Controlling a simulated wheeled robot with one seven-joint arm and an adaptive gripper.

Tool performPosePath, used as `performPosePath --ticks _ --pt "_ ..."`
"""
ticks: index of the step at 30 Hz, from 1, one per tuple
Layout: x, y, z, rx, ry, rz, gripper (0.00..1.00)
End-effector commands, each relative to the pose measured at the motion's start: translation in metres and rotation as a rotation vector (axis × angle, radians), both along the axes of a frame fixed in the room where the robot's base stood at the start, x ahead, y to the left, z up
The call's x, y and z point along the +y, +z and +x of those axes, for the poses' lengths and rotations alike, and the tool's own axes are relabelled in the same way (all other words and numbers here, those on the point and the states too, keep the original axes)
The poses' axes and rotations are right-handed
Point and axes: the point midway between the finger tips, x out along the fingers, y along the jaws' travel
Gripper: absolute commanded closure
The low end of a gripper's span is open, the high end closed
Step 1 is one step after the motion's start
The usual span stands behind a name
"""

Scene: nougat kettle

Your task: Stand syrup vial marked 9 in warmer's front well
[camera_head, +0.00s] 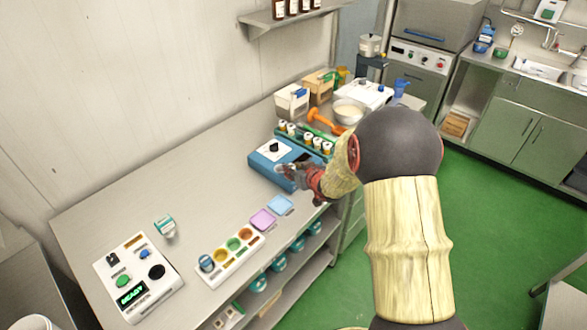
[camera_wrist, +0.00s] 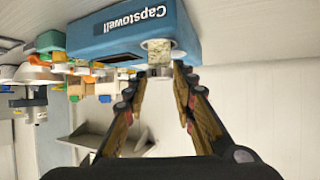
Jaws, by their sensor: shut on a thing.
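My gripper (camera_head: 300,176) is at the warmer's front right side. In the wrist view my gripper (camera_wrist: 168,72) is shut on a small pale cylinder (camera_wrist: 158,47), apparently a vial, close against the warmer. I cannot read a number on it or tell whether it is inside a well. Several capped vials (camera_head: 304,139) stand in a green rack behind the warmer.
Behind the rack are boxes (camera_head: 291,101), a bowl (camera_head: 349,111) and an orange-handled tool (camera_head: 323,121). A panel (camera_head: 137,275) reads "READY". The table's rear left is clear.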

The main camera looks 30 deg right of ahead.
Motion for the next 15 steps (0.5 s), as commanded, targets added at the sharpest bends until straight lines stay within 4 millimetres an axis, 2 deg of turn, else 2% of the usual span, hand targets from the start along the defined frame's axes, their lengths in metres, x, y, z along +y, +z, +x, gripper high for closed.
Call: performPosePath --ticks 15 --pt "0.0000 -0.0090 0.0002 0.000 0.000 0.000 0.99"
